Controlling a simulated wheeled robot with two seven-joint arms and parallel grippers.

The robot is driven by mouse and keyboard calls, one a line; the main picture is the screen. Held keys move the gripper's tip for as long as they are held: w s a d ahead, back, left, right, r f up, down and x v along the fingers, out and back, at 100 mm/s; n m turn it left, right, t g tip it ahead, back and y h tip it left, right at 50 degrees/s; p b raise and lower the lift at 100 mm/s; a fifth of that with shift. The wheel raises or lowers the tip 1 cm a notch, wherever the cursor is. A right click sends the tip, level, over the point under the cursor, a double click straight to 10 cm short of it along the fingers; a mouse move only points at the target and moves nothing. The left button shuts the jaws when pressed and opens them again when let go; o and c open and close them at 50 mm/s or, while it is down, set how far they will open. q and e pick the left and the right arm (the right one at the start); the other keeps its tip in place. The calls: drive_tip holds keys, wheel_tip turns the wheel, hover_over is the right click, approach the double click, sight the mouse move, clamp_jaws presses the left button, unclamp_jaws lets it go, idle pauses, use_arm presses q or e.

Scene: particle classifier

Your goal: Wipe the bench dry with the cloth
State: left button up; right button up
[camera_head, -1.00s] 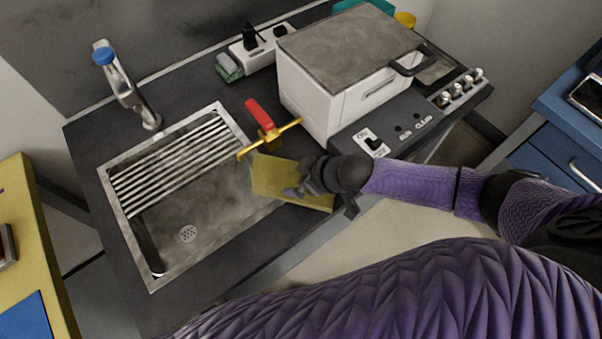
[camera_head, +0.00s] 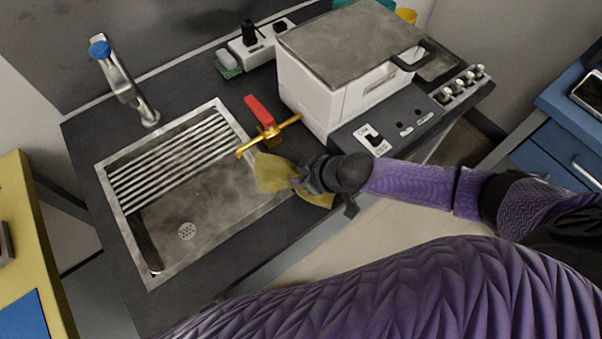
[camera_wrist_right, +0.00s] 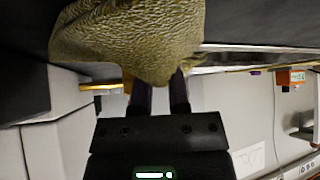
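The yellow cloth (camera_head: 270,174) is bunched and creased at the right front corner of the sink, over the dark bench (camera_head: 240,250). My right gripper (camera_head: 302,182) is shut on the cloth. In the right wrist view the crumpled cloth (camera_wrist_right: 130,40) hangs at the two fingertips of the right gripper (camera_wrist_right: 158,88) and covers their ends. I cannot tell whether the cloth touches the bench all along its underside. No water is clearly visible on the bench. My left gripper is not in view.
A metal sink (camera_head: 215,200) with a ribbed drainer lies left of the cloth. A brass valve with a red handle (camera_head: 260,112) stands just behind the cloth. A white box-shaped device (camera_head: 310,95) sits behind right. A tap (camera_head: 125,85) stands back left. The front bench strip is clear.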

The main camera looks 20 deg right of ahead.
clamp_jaws()
drive_tip(key=shift+w+r, duration=0.1)
drive_tip(key=shift+r, duration=0.05)
idle(0.4)
